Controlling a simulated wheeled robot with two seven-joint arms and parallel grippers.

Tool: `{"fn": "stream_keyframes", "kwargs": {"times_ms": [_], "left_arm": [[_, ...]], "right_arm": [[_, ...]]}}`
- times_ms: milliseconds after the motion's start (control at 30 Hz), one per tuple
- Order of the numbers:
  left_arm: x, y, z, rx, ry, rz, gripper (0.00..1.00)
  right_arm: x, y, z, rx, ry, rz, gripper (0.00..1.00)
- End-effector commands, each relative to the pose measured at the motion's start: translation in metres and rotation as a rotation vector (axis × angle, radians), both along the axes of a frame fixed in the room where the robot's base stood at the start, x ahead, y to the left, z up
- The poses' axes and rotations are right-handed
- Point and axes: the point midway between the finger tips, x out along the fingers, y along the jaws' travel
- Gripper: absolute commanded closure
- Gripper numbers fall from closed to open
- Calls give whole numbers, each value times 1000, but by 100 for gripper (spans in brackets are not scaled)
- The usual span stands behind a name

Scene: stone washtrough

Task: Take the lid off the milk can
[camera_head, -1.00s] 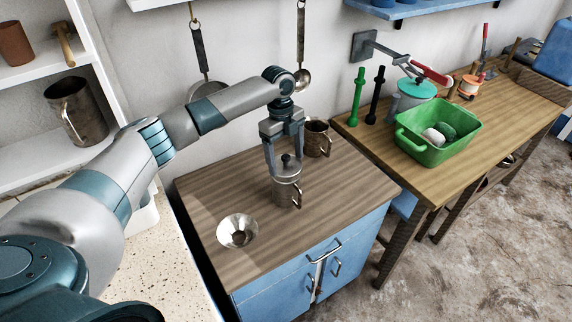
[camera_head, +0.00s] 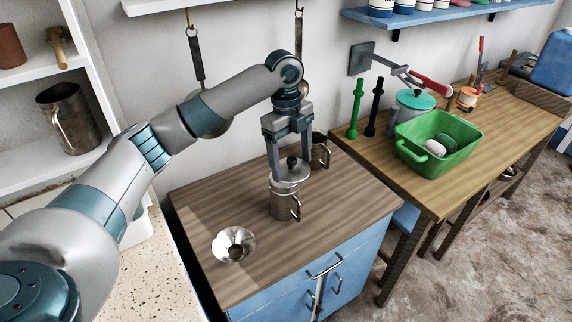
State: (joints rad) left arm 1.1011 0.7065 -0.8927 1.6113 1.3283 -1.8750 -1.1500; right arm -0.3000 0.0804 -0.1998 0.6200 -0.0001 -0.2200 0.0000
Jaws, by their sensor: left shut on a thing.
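The milk can (camera_head: 283,205) is a small grey metal can with a side handle, standing upright on the wooden top of the blue cabinet. Its round metal lid (camera_head: 291,174) has a dark knob and sits just above the can's mouth, slightly raised and a little right of centre. My left gripper (camera_head: 290,165) points down over the can and is shut on the lid's knob. The lid hides most of the can's rim, so any small gap is hard to see. My right gripper is not in view.
A metal funnel-like bowl (camera_head: 233,244) lies front left of the can on the cabinet top (camera_head: 340,205). A metal mug (camera_head: 319,150) stands close behind the can, to the right. A green basin (camera_head: 440,155) is on the right-hand bench. The cabinet top's right side is clear.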

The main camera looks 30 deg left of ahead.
Motion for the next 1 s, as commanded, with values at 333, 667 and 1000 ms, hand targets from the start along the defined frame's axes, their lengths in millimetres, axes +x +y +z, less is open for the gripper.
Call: {"fn": "stream_keyframes", "kwargs": {"times_ms": [333, 667, 1000], "left_arm": [[-34, -38, 30, -1, -2, -3, 46], [-40, -43, 36, 0, 0, 0, 46], [-40, -43, 36, 0, 0, 0, 46]], "right_arm": [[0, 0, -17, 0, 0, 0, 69], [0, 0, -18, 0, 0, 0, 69], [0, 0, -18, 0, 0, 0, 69]]}}
